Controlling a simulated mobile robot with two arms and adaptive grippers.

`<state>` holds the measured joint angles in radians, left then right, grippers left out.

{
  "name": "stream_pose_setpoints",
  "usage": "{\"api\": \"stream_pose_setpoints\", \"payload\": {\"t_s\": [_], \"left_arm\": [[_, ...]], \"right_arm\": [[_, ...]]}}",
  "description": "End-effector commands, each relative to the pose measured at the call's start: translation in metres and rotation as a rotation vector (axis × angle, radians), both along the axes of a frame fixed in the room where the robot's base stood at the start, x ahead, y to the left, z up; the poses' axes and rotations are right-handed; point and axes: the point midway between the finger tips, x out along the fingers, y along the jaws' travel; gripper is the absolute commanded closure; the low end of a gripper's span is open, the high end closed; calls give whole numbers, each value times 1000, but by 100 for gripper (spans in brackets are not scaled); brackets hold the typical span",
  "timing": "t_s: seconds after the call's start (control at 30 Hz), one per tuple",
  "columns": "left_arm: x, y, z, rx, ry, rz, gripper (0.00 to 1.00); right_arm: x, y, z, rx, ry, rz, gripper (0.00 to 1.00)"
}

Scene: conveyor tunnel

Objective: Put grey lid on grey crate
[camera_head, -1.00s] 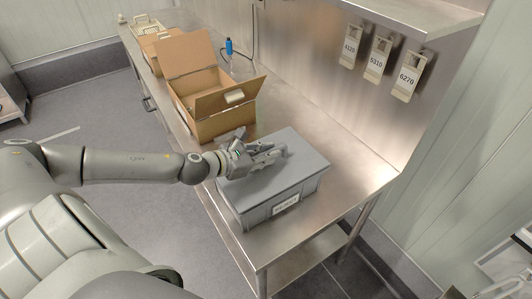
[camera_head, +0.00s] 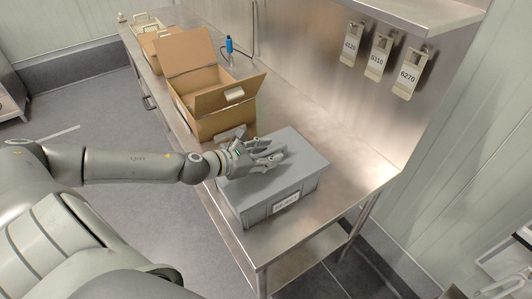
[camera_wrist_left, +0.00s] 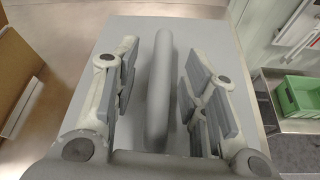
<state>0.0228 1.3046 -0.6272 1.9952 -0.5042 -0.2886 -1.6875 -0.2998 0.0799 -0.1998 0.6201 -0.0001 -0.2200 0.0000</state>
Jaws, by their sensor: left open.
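The grey lid (camera_head: 300,156) lies flat on top of the grey crate (camera_head: 256,214), which stands near the front end of the steel table. I see no gap between lid and crate. My left gripper (camera_head: 272,159) is over the lid and open. In the left wrist view, the lid's raised handle (camera_wrist_left: 159,85) runs between the two spread fingers of the left gripper (camera_wrist_left: 165,80), with space on both sides. In the head view the gripper hides the handle. My right gripper is in neither view.
An open cardboard box (camera_head: 200,88) stands just behind the crate on the steel table (camera_head: 325,130). A blue bottle (camera_head: 229,46) is near the back wall. Numbered tags (camera_head: 408,75) hang under the shelf. A green bin (camera_wrist_left: 300,95) shows at the right of the wrist view.

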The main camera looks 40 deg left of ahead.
Motion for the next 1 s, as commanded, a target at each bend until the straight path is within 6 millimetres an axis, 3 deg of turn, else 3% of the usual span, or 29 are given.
{"api": "stream_pose_setpoints", "payload": {"t_s": [1.0], "left_arm": [[-43, 15, 16, 7, 4, 3, 60]], "right_arm": [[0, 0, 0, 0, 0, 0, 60]]}}
